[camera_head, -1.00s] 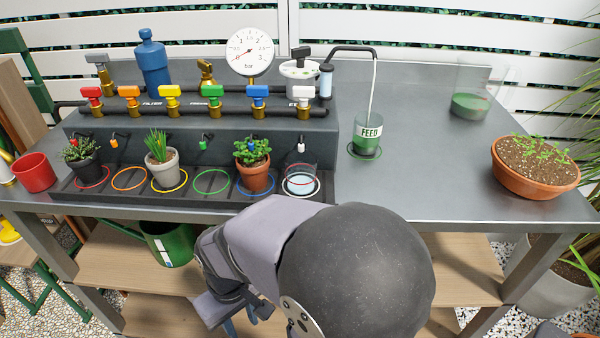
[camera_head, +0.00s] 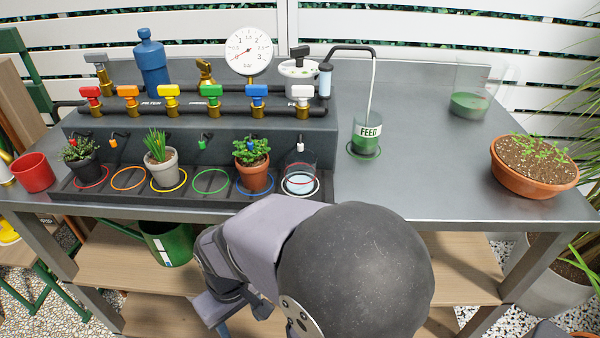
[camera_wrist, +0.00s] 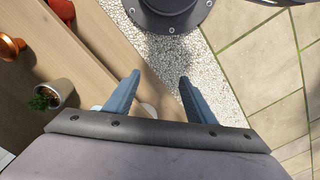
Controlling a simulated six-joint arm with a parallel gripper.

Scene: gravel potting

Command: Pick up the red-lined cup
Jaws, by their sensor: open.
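The red-lined cup (camera_head: 300,179) is a clear cup with a red line around it. It stands upright on the white ring at the right end of the dark tray, below a white-tipped nozzle. My gripper (camera_wrist: 160,79) shows two blue fingers spread apart with nothing between them in the wrist view. It points down over gravel beside a wooden shelf, below and in front of the bench, well apart from the cup. The cup is not in the wrist view. In the head view my arm hides most of the gripper.
A potted plant in a terracotta pot (camera_head: 255,178) stands left of the cup on the blue ring. The FEED beaker (camera_head: 366,138) stands to its right, under a bent pipe. Valves and nozzles are behind the cup. The bench right of the tray (camera_head: 420,185) is largely clear.

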